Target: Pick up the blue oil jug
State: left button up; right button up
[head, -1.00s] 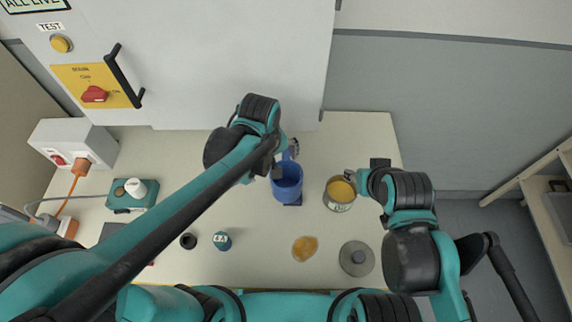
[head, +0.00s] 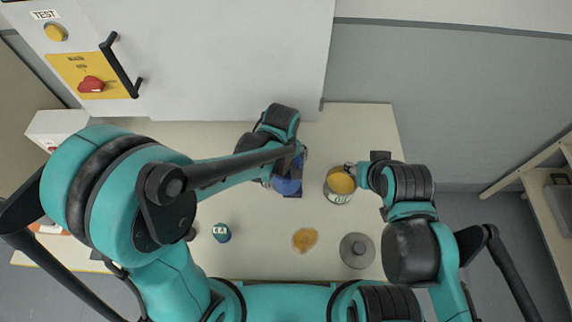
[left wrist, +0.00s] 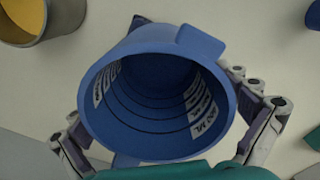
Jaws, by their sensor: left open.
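The blue oil jug (head: 287,187) stands on the table, partly covered by my left arm in the head view. In the left wrist view the jug (left wrist: 160,98) fills the middle, its open mouth and inside scale marks facing the camera. My left gripper (left wrist: 170,122) is open, with one finger on each side of the jug; whether the fingers touch it cannot be told. My right gripper (head: 351,171) is at the rim of a tin (head: 339,187) with yellow contents; its jaws are too small to judge.
A yellow-brown spill (head: 305,240), a grey round lid (head: 357,250) and a small teal labelled container (head: 222,232) lie on the near table (head: 270,255). A grey cabinet (head: 220,60) stands behind. My left arm hides much of the table's left side.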

pick_arm(q)
jog(key=c, duration=1.5)
jog(key=shift+o, duration=0.2)
jog(key=shift+r, duration=0.15)
jog(key=shift+r, duration=0.25)
jog(key=shift+c, duration=0.7)
notch_tip(320, 180, up, 4)
jog(key=shift+s+r+p, duration=0.1)
jog(key=shift+p, duration=0.9)
jog(key=s+d+r+p, duration=0.3)
jog(key=s+r, duration=0.3)
jog(key=s, duration=0.4)
jog(key=shift+s+d, duration=0.4)
jog(key=shift+d, duration=0.15)
